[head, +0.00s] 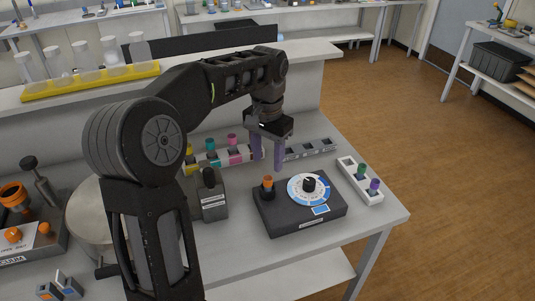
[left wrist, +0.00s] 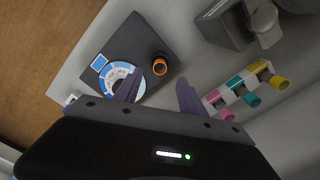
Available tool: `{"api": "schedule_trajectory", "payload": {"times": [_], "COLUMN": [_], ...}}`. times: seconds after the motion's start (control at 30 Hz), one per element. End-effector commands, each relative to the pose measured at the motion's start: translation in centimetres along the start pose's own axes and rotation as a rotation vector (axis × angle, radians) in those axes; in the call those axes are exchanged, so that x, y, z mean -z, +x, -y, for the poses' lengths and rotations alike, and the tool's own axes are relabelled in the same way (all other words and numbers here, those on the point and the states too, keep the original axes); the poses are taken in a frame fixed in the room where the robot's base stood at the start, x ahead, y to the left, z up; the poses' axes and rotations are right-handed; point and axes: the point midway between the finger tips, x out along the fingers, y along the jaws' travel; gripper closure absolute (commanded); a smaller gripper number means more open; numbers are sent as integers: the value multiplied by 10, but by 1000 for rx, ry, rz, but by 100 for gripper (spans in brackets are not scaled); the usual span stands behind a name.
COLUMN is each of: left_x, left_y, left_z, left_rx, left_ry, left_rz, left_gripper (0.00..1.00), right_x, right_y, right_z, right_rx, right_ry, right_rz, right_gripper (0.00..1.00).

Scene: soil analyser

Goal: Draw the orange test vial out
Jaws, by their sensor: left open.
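The orange test vial (head: 268,183) stands upright in the dark analyser box (head: 325,213), left of the black dial (head: 309,185). In the left wrist view the orange vial (left wrist: 159,65) shows from above, with the dial's blue and white scale (left wrist: 112,82) beside it. My left gripper (head: 268,152) hangs above and behind the analyser with its fingers pointing down. Its fingers (left wrist: 158,92) are apart with nothing between them, and the vial is clear of them. My right gripper shows in neither view.
A rack of yellow, teal and pink capped vials (head: 213,157) stands behind the analyser at left. A white rack with green and purple vials (head: 360,180) is at right. A grey device with a black knob (head: 209,195) stands left of the analyser.

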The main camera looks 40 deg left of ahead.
Motion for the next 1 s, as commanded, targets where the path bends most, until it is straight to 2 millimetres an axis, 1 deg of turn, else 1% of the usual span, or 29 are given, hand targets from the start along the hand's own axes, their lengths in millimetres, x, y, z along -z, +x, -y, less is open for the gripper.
{"api": "schedule_trajectory", "payload": {"times": [0.17,0.27,0.5,0.6,0.77,1.0], "left_x": [0,-1,-1,0,0,0], "left_y": [11,23,58,69,78,78], "left_z": [0,0,0,0,0,0], "left_rx": [0,-1,-1,0,0,0], "left_ry": [-1,-1,-1,-1,0,0], "left_rz": [3,4,5,3,2,1], "left_gripper": [51,51,51,51,51,51], "right_x": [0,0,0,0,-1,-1], "right_y": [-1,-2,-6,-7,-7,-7], "right_z": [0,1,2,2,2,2], "right_rx": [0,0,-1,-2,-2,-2], "right_ry": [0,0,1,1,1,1], "right_rz": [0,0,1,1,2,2], "right_gripper": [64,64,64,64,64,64]}}
